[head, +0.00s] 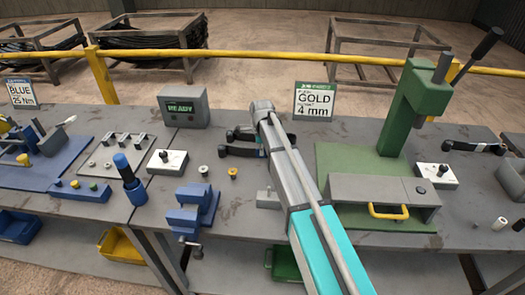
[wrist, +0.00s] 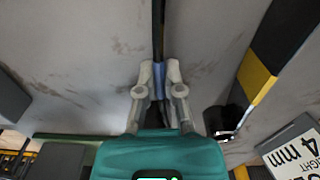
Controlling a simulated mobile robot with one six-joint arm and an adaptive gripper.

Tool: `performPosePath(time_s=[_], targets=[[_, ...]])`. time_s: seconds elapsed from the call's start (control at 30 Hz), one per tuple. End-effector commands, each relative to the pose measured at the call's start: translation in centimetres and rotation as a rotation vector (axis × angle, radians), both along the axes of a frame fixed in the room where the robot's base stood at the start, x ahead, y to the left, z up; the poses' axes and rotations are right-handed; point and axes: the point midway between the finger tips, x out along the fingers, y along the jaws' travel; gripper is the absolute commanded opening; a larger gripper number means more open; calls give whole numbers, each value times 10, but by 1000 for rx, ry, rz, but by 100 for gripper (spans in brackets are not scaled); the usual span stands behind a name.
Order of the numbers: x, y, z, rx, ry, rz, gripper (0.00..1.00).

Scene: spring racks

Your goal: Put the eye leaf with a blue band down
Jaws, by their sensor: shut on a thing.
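In the wrist view my gripper (wrist: 159,75) is shut on a dark, narrow leaf, the eye leaf with a blue band (wrist: 158,35). The blue shows between the fingertips, and the leaf runs straight away from them toward the top edge. Grey worn surface lies on both sides of it; I cannot tell whether the leaf touches that surface. In the head view my arm hides the fingers. Dark leaf parts (head: 240,150) show left of my arm's end, and I cannot tell which belong to the held leaf.
A black leaf with a yellow band (wrist: 258,82) lies to the right in the wrist view. The "GOLD 4 mm" sign (head: 314,101) stands behind. A green press (head: 405,110) is to the right, a blue vise (head: 195,210) to the left. A grey READY box (head: 184,106) stands at the back left.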

Motion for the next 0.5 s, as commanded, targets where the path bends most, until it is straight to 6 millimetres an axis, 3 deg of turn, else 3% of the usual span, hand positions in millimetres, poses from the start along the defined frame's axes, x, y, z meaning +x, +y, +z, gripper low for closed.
performPosePath(time_s=[0.43, 0.47, 0.5], targets=[[0, 0, -2, 0, 0, 0, 0], [0, 0, -2, 0, 0, 0, 15], [0, 0, -1, 0, 0, 0, 23]])
